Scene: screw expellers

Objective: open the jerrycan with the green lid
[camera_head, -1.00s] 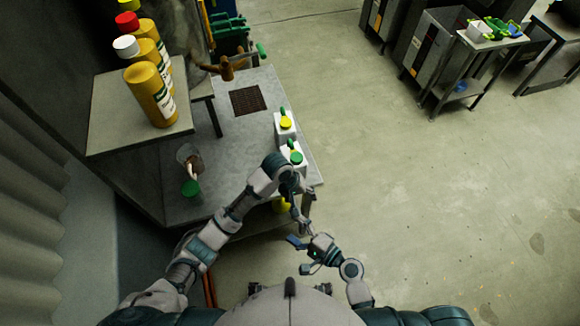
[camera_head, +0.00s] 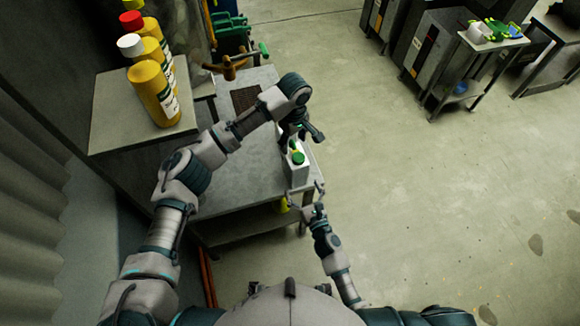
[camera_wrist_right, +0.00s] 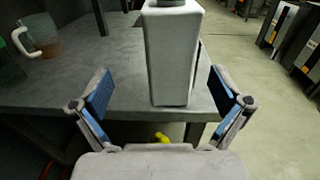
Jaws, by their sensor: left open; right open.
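The white jerrycan with the green lid (camera_head: 298,170) stands upright near the right edge of the grey table. In the right wrist view the jerrycan body (camera_wrist_right: 174,55) stands ahead, and only the bottom of its lid shows at the top edge. My left gripper (camera_head: 301,139) is open just above and beyond the green lid; I cannot tell whether it touches it. My right gripper (camera_head: 307,200) is open and empty in front of the table's near right corner. In the wrist view its fingers (camera_wrist_right: 163,100) are spread wide, one on each side of the jerrycan, short of it.
The grey table (camera_head: 235,182) is partly covered by my left arm. A shelf (camera_head: 110,125) with several yellow bottles (camera_head: 152,93) stands at the left. A yellow object (camera_head: 284,204) is below the tabletop. A clear jug (camera_wrist_right: 38,38) stands on the table.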

